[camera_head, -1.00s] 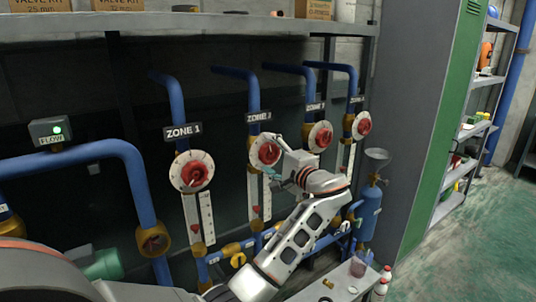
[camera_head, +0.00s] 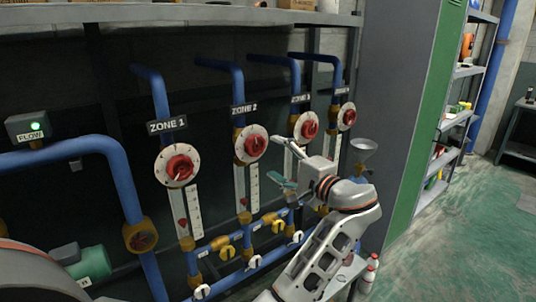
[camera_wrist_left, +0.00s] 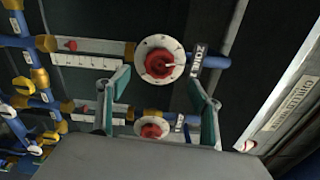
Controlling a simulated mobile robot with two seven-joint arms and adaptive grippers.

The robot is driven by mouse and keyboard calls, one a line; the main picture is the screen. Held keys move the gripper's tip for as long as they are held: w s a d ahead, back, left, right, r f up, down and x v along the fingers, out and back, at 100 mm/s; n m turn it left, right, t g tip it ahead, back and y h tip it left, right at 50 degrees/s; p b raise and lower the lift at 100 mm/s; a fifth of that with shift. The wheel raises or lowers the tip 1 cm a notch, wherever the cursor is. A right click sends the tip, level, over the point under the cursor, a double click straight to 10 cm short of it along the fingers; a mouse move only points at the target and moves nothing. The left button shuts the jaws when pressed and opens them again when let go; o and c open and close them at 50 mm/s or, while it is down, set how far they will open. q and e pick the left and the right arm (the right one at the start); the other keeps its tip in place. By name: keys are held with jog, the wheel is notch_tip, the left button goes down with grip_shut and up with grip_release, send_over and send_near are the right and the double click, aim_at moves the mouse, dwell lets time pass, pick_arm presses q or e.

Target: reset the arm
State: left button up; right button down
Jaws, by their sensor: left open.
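My left gripper (camera_head: 283,168) is open and empty, in front of the wall of dials, its arm coming from the bottom. It is to the lower right of the Zone 2 dial (camera_head: 251,144) and apart from it. In the left wrist view the two teal fingers (camera_wrist_left: 162,100) are spread wide. A red-knobbed dial (camera_wrist_left: 160,62) shows beyond and between them, and a second dial (camera_wrist_left: 151,130) is partly hidden by the gripper body. My right gripper is not in view.
The Zone 1 dial (camera_head: 180,165) and two dials at the right (camera_head: 306,127) (camera_head: 346,117) line the wall. Blue pipes (camera_head: 110,150) and yellow valves (camera_head: 227,252) run below. A grey cabinet (camera_head: 400,120) stands at the right, with open green floor (camera_head: 470,220) beyond.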

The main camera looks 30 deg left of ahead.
pick_arm(q)
jog(key=shift+s+d, duration=0.2)
jog(key=shift+d, duration=0.15)
jog(key=s+a+f+h, duration=0.2)
jog(key=s+f, duration=0.2)
jog(key=f, duration=0.5)
jog(key=s+a+f+m+h, duration=0.1)
jog(key=s+a+f+h, duration=0.1)
jog(key=s+f, duration=0.45)
jog(key=s+a+f+h, duration=0.2)
jog(key=s+a+f, duration=0.1)
jog(key=f, duration=0.7)
jog(key=s+d+f+h, duration=0.1)
jog(key=s+f+h, duration=0.2)
jog(key=s, duration=0.6)
jog(key=s+d+f+h, duration=0.2)
jog(key=s+f+h, duration=0.15)
jog(key=s, duration=0.55)
jog(key=w+d+f+n+t+h, duration=0.1)
jog(key=d+f+h, duration=0.5)
jog(key=d+f, duration=0.8)
notch_tip(320, 180, down, 3)
jog(key=n+t, duration=0.1)
jog(key=t, duration=0.1)
jog(key=shift+w+n+t, duration=0.25)
jog(key=shift+n+t, duration=0.05)
